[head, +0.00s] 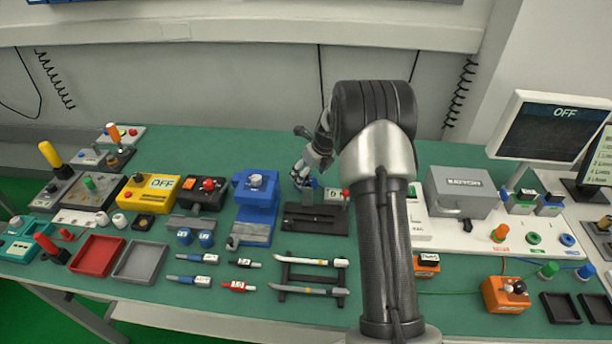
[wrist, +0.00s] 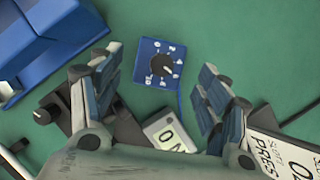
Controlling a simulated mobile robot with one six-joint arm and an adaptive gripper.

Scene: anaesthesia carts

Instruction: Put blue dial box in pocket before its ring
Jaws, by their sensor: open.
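The blue dial box (wrist: 160,66), a small blue square with a black knob and white marks, lies on the green table in the wrist view. My gripper (wrist: 158,88) is open and empty, its fingers at either side of the box's near end. In the head view my gripper (head: 306,172) is low over the table behind a black stand, and it mostly hides the box. Two black open trays (head: 560,308) lie at the front right. A green ring (head: 534,239) and a blue ring (head: 567,240) sit on the white panel behind them. I cannot tell which pocket is meant.
A large blue device (head: 255,200) stands left of my gripper; its edge shows in the wrist view (wrist: 50,40). A black stand with a small display (wrist: 170,134) is close by. A grey battery box (head: 460,192) and monitor (head: 550,130) stand right. Green table is clear behind the dial box.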

